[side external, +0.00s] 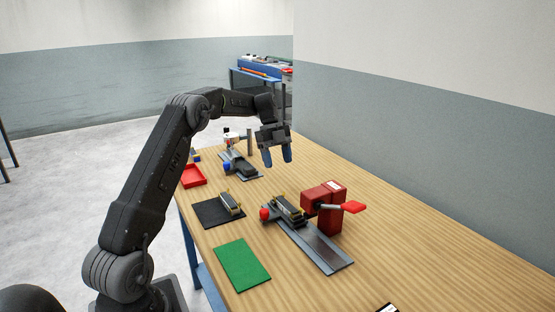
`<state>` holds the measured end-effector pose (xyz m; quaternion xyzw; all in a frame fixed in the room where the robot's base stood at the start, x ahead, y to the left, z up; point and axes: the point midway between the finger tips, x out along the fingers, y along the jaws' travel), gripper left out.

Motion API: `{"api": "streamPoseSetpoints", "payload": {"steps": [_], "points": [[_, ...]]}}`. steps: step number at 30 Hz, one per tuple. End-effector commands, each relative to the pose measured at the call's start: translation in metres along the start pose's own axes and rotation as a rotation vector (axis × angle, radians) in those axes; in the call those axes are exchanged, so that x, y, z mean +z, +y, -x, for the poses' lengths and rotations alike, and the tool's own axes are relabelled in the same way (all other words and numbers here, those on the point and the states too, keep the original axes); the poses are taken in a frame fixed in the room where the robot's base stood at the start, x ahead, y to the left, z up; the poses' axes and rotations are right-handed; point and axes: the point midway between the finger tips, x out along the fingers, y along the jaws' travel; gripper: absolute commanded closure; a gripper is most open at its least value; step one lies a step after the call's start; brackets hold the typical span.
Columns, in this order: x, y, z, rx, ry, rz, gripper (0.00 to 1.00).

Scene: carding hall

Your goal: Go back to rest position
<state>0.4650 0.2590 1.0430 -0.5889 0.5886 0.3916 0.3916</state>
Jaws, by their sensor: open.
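A red block with a lever (323,208) stands by a grey metal rail (318,248). A black mat (212,213) bears a small block (230,203). A green mat (242,265) lies in front, a red tray (193,176) at the left edge. A wall borders the table's right side.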

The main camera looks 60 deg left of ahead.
Motion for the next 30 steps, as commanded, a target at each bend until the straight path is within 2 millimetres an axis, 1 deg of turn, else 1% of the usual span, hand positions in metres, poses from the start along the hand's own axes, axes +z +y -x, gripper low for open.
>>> {"api": "streamPoseSetpoints", "payload": {"steps": [7, 8, 11, 14, 16, 17, 18, 20, 21, 23, 24, 26, 27, 29, 30], "points": [[-0.001, 0.000, 0.000, 0.000, -0.001, 0.002, 0.39], [-0.003, 0.000, 0.001, 0.000, -0.003, 0.005, 0.39], [-0.020, 0.000, 0.007, -0.005, -0.025, 0.047, 0.39], [-0.056, 0.004, 0.017, -0.021, -0.070, 0.146, 0.39], [-0.089, 0.011, 0.024, -0.043, -0.111, 0.240, 0.39], [-0.103, 0.015, 0.027, -0.056, -0.127, 0.285, 0.39], [-0.122, 0.022, 0.029, -0.075, -0.149, 0.345, 0.39], [-0.150, 0.034, 0.032, -0.108, -0.176, 0.433, 0.39], [-0.167, 0.042, 0.033, -0.135, -0.192, 0.492, 0.39], [-0.191, 0.057, 0.034, -0.177, -0.209, 0.578, 0.39], [-0.207, 0.068, 0.033, -0.207, -0.217, 0.634, 0.39], [-0.228, 0.086, 0.031, -0.256, -0.223, 0.719, 0.39], [-0.241, 0.098, 0.029, -0.290, -0.223, 0.773, 0.39], [-0.258, 0.118, 0.024, -0.341, -0.217, 0.855, 0.39], [-0.269, 0.132, 0.021, -0.377, -0.208, 0.908, 0.39]]}}
